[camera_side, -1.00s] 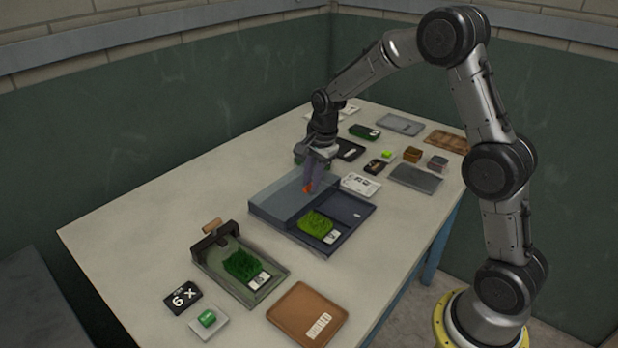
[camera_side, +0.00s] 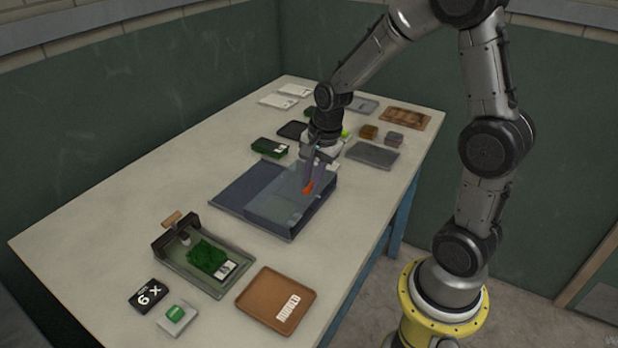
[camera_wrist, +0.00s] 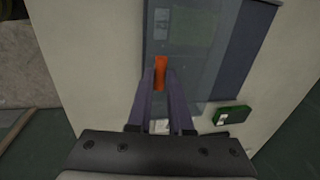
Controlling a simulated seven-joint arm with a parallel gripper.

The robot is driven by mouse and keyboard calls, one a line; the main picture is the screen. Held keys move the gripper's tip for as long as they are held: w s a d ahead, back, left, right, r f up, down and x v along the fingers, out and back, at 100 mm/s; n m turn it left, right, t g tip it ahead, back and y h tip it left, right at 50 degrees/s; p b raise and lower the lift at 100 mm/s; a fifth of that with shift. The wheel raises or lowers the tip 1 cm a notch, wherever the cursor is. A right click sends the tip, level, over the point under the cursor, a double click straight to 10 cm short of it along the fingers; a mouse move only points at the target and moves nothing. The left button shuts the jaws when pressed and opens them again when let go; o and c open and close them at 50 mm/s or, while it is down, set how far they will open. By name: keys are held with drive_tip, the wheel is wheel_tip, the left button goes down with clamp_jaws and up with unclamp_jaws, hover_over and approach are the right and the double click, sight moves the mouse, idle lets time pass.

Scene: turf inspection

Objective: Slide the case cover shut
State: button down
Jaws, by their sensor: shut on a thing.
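The case (camera_side: 237,187) is a low dark blue-grey tray on the table, and its left part lies bare. The clear grey-blue cover (camera_side: 279,203) sits over the right part, and a faint shape shows through it. The cover's orange handle (camera_side: 308,188) is near its right side. My gripper (camera_side: 313,182) is shut on this handle, fingers pointing down. In the wrist view my gripper (camera_wrist: 161,76) has the orange handle (camera_wrist: 161,68) between its fingertips, with the cover (camera_wrist: 195,60) around it and the bare case floor (camera_wrist: 238,50) to the right.
A green-sided box (camera_side: 268,147) and a grey plate (camera_side: 372,154) lie behind the case.

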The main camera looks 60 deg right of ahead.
drive_tip(key=c, duration=0.8)
unclamp_jaws()
drive_tip(key=shift+s, duration=0.2)
drive_tip(key=shift+c, duration=0.2)
drive_tip(key=v, duration=1.3)
drive_tip(key=shift+r, duration=0.4)
drive_tip(key=s+a+r+n+t, duration=0.2)
drive_tip(key=s+a+r+n, duration=0.2)
drive_tip(key=s+a, duration=0.2)
drive_tip(key=s+a+f+n, duration=0.1)
drive_tip(key=s+f+n, duration=0.1)
drive_tip(key=s+n, duration=0.2)
drive_tip(key=s+a+f+n+t, duration=0.1)
drive_tip(key=s+n, duration=0.3)
drive_tip(key=n, duration=0.6)
drive_tip(key=shift+s+a+f, duration=0.25)
drive_tip(key=shift+s+f, duration=0.15)
